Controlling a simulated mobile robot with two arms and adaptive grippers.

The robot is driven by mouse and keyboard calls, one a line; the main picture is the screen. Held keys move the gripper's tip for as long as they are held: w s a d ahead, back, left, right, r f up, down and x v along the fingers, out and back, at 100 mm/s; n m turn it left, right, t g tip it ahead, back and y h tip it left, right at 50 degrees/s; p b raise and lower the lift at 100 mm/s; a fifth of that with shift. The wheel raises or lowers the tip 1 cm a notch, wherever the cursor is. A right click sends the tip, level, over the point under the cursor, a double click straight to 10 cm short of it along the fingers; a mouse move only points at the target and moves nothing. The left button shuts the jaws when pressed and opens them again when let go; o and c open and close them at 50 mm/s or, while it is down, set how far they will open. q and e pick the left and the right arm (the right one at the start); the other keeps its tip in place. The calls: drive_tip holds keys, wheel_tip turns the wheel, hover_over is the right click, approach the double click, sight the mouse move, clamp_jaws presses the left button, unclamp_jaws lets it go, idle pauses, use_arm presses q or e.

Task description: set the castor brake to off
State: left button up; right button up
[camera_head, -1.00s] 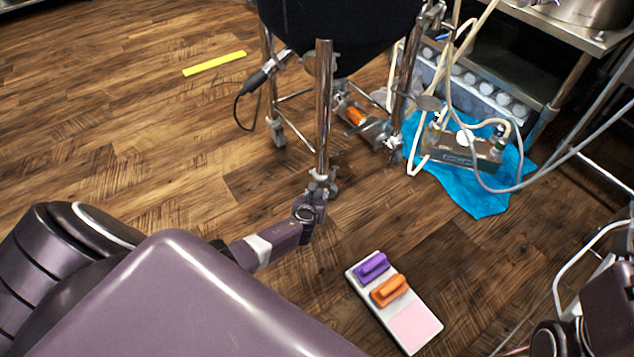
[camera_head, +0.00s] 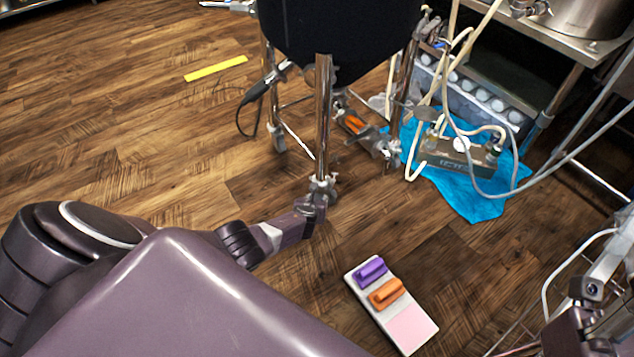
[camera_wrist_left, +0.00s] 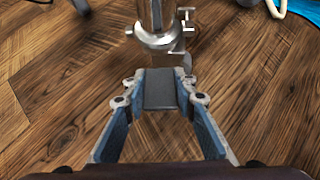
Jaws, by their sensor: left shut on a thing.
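The near chrome leg (camera_head: 323,120) of the black vessel's stand ends in a metal castor fitting (camera_head: 322,188) just above the wooden floor. My left gripper (camera_head: 313,206) is at this castor, low and from the near side. In the left wrist view, the fitting (camera_wrist_left: 162,38) is just beyond the fingertips. A flat dark grey tab, seemingly the castor brake (camera_wrist_left: 160,92), lies between the two fingers, and my left gripper is shut on it. The castor wheel is mostly hidden, and the brake's setting cannot be read. Part of my right arm shows at the lower right; its jaw state is unclear.
A pale board (camera_head: 408,330) with purple and orange blocks lies on the floor to the right. A pump box (camera_head: 462,160) with hoses sits on a blue cloth (camera_head: 478,205) near a steel table. A yellow strip (camera_head: 216,68) marks open floor at left.

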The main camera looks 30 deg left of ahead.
use_arm(q)
drive_tip(key=shift+a, duration=0.1)
drive_tip(key=o, duration=1.2)
drive_tip(key=shift+c, duration=0.2)
drive_tip(key=shift+s+d+r, duration=0.3)
drive_tip(key=shift+s+d, duration=0.05)
drive_tip(key=shift+s, duration=0.1)
drive_tip(key=shift+a+v, duration=0.2)
drive_tip(key=shift+v, duration=3)
